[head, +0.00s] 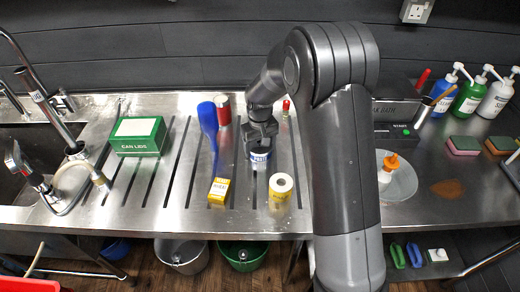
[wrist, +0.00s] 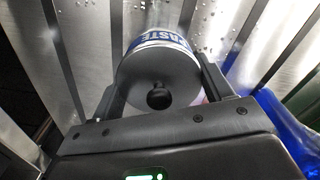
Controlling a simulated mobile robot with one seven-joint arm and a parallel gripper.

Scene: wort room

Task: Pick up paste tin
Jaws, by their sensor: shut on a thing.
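The paste tin (head: 260,157) is a small cylinder with a white and blue label, on or just over the steel draining board in the head view. The wrist view shows its grey round lid with a dark knob and the word PASTE on the side of the tin (wrist: 158,70). My gripper (head: 261,140) comes down from above and is shut on the tin. In the wrist view the fingers of my gripper (wrist: 160,88) lie on either side of it. I cannot tell whether its base touches the board.
A green box (head: 138,136) is farther left, beside the sink (head: 30,150). A plate (head: 403,183) is right of my arm.

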